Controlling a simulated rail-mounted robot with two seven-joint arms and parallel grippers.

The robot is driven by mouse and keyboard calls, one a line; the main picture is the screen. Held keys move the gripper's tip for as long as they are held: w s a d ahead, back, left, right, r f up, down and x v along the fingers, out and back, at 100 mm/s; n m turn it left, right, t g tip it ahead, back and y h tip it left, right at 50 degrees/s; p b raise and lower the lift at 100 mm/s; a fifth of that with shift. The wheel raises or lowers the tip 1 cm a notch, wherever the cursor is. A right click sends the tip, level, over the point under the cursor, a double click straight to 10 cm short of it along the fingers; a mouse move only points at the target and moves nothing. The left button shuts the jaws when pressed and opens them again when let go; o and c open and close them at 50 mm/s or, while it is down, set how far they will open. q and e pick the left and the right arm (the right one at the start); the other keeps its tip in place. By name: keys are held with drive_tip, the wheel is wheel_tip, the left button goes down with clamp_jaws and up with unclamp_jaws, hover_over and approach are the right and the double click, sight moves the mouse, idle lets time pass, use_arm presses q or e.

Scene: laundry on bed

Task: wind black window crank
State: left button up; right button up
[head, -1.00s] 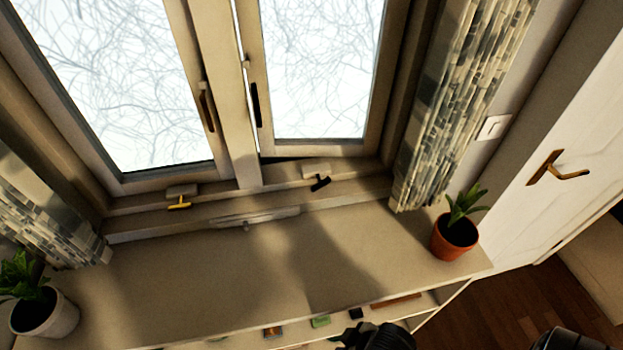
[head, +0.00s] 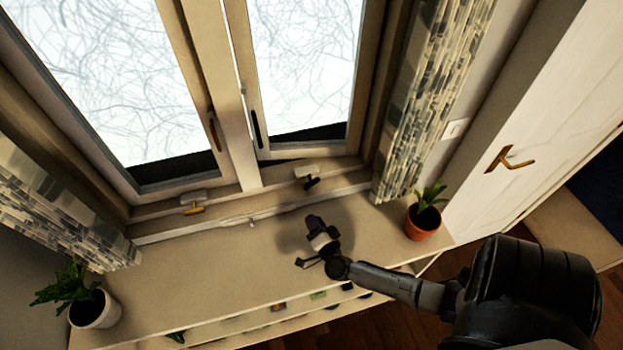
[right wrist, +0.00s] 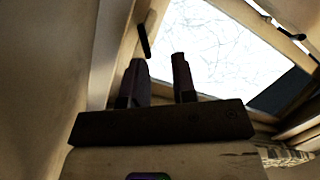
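The black window crank (head: 311,183) sits on a pale housing at the foot of the right window pane, above the sill. My right gripper (head: 313,219) is over the sill, below and a little right of the crank in the head view, apart from it. In the right wrist view, its two fingers (right wrist: 160,75) stand apart with nothing between them. The crank cannot be made out in that view. My left gripper is not in view.
A yellow crank (head: 194,210) sits under the left pane. A black handle (head: 256,128) is on the right sash. A terracotta-potted plant (head: 422,222) stands right on the sill, a white-potted plant (head: 94,308) at the left. A patterned curtain (head: 432,95) hangs right of the window.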

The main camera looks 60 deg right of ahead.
sight(312, 186)
drive_tip(key=d+m+h, duration=0.1)
drive_tip(key=s+d+g+h, duration=0.1)
drive_tip(key=shift+d+f+m, duration=0.1)
drive_tip(key=shift+d+m, duration=0.3)
drive_tip(key=shift+d+g, duration=0.3)
drive_tip(key=shift+d, duration=0.1)
drive_tip(key=x, duration=1.3)
drive_tip(key=shift+s+d, duration=0.1)
drive_tip(key=shift+d, duration=0.15)
clamp_jaws()
